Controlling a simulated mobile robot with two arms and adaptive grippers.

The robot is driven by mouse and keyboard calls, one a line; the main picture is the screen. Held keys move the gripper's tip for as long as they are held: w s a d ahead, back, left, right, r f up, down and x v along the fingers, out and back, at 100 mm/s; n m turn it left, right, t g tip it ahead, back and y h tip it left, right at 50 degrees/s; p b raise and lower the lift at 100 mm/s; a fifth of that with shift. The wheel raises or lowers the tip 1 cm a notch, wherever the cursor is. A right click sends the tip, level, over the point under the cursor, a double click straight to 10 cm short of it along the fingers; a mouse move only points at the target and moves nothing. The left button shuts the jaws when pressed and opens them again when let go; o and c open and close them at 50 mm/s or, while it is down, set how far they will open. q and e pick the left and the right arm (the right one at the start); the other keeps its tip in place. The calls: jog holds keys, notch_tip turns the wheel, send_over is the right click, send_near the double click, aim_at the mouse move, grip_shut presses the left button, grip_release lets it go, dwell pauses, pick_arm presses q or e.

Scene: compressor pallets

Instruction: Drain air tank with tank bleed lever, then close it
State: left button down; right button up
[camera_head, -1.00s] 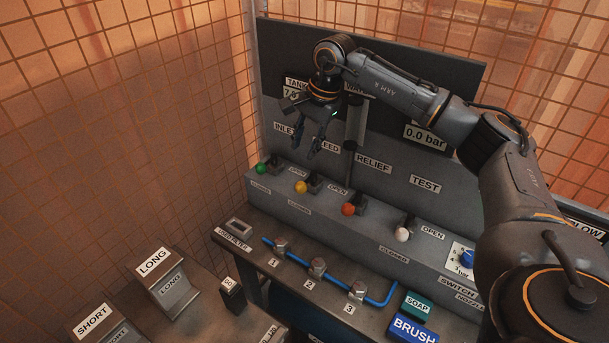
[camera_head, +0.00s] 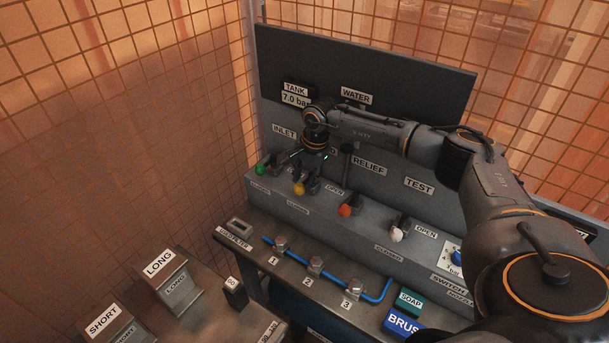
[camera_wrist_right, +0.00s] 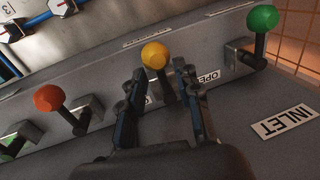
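The yellow-knobbed lever (camera_head: 299,188) stands on the grey panel's ledge, second from the left, with CLOSED and OPEN labels beside it. The BLEED label above is mostly hidden by my right arm. In the wrist view the yellow knob (camera_wrist_right: 155,54) lies just beyond my fingertips, roughly between them. My right gripper (camera_wrist_right: 160,84) is open, with one finger on each side of the lever; contact cannot be told. In the head view the right gripper (camera_head: 308,166) is low over the ledge. The TANK display (camera_head: 294,99) reads 7.0 bar. My left gripper is not in view.
A green-knobbed lever (camera_head: 261,170) by INLET stands left of the yellow one. An orange-red lever (camera_head: 345,210) and a white lever (camera_head: 397,234) stand right. A blue pipe (camera_head: 328,276) with several fittings runs along the bench in front.

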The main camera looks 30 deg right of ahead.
jog(key=shift+f, duration=0.15)
jog(key=shift+c, duration=0.2)
grip_shut()
